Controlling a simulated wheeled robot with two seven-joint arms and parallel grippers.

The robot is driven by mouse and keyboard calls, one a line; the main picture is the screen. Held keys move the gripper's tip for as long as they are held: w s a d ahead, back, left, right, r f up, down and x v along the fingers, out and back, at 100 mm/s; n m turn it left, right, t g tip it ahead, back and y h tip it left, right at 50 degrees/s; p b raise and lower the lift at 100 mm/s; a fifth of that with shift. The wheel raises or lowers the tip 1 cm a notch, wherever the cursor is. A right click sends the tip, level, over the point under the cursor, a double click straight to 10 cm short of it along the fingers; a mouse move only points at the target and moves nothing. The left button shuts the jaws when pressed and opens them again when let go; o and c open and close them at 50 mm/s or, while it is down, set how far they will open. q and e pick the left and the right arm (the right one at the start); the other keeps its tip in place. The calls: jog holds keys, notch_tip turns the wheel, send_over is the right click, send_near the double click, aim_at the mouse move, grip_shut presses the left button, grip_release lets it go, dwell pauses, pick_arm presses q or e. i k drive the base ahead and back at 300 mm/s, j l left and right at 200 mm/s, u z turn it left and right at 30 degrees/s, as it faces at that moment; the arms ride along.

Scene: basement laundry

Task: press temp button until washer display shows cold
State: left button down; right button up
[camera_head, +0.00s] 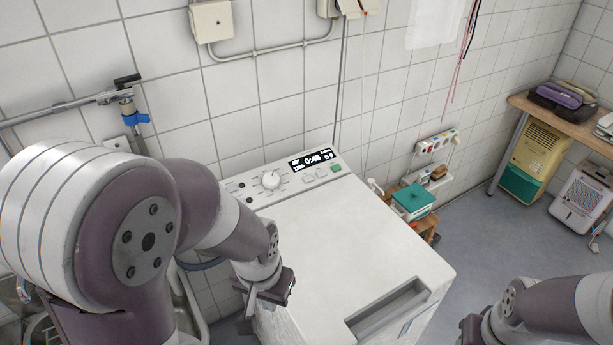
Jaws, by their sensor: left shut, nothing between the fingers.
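The white washer (345,240) stands against the tiled wall with its control panel at the back of its top. Its black display (312,159) shows 0:48 in large digits; the smaller text beside it is too small to read surely. A round white knob (271,180) is left of the display. Small pale buttons (308,178) and a green button (336,168) lie below the display; no label is readable. My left gripper (248,312) is shut and empty, low at the washer's left front side, away from the panel. My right gripper (468,332) is partly cut off at the bottom right.
A metal sink (190,292) is left of the washer, partly behind my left arm. A pipe with a blue-handled valve (136,119) is on the wall. A teal-lidded box (412,202) stands right of the washer. Open floor (470,235) lies before the wooden table (560,115).

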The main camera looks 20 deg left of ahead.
aim_at(308, 178)
jog(key=l+u, duration=0.25)
jog(key=l, duration=0.7)
jog(key=l+u, duration=0.25)
jog(key=l, duration=0.75)
jog(key=i+l+u, duration=0.3)
jog(key=l, duration=0.3)
jog(key=i+l+u, duration=0.1)
jog(key=i+l, duration=0.15)
jog(key=i+l+u, duration=0.15)
jog(key=l, duration=0.3)
jog(key=i+l+u, duration=0.15)
jog(key=l, duration=0.25)
jog(key=i+l+u, duration=0.2)
jog(key=i, duration=0.5)
